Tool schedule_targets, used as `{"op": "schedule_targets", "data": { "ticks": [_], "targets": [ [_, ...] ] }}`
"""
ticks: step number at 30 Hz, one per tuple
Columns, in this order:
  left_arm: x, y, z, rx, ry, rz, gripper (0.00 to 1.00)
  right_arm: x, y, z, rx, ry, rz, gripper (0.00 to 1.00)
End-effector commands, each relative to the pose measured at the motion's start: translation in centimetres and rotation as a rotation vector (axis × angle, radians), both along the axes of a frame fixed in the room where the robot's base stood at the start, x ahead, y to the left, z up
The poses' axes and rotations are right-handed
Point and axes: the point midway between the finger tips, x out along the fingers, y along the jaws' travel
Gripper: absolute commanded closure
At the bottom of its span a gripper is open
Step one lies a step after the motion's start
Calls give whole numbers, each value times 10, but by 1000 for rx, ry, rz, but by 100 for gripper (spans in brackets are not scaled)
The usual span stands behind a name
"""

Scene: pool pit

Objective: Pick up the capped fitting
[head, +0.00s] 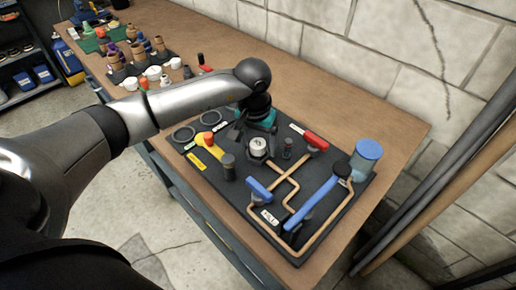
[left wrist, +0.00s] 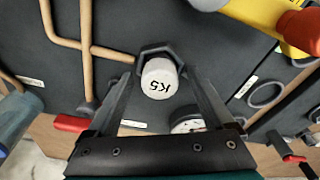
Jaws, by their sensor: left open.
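The capped fitting (head: 258,145) stands on the dark board, with a pale round cap and a dark collar around its base. In the left wrist view the cap (left wrist: 159,82) reads "K5" and shows between the two fingers. My left gripper (head: 254,132) is open just behind and above the fitting in the head view. Its fingers (left wrist: 160,84) reach along both sides of the cap, with gaps visible. I cannot tell how high the fingertips are above the board. My right gripper is out of view.
The board (head: 230,205) carries copper pipes, a red-handled valve (head: 315,140), blue handles (head: 259,189), a yellow part (head: 208,150), a dark cylinder (head: 228,165) and a blue-topped jar (head: 366,158). Several pots and fittings (head: 140,60) stand farther along the bench. A block wall bounds the back.

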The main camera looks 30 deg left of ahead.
Motion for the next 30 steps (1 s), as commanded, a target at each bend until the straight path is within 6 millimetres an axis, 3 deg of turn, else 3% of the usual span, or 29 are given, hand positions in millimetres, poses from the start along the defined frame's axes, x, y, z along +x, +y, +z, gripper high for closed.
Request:
{"op": "schedule_targets", "data": {
  "ticks": [3, 26, 30],
  "targets": [
    [0, 0, 0, 0, 0, 0, 15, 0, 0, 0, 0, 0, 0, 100],
    [0, 0, 1, 0, 0, 0, 100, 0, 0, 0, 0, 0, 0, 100],
    [0, 0, 1, 0, -1, 0, 100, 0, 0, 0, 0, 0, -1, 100]
  ]
}}
